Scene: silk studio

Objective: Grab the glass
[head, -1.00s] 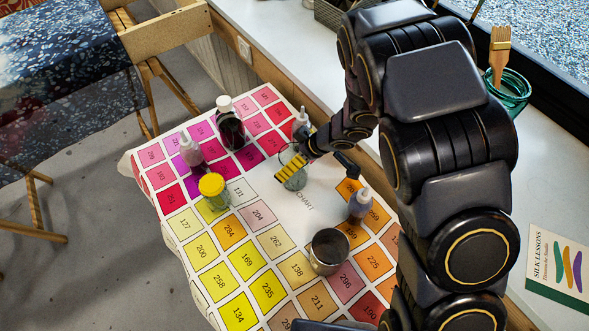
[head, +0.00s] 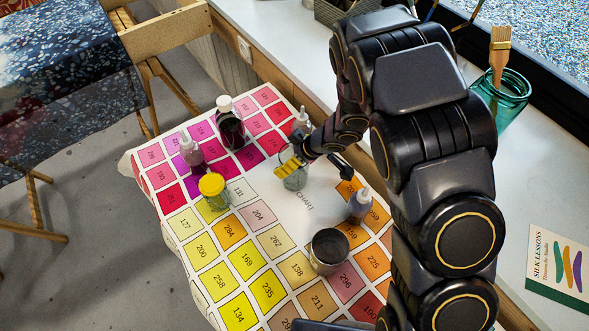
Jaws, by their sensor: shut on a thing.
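The clear glass (head: 294,179) stands on the colour-chart cloth, in its white middle area. My gripper (head: 297,164) reaches in from the upper right and is shut on the glass near its rim. A yellow part of my gripper covers some of the rim. The glass looks upright, and I cannot tell whether its base is off the cloth.
A green jar with a brush (head: 502,97) is on the sill.

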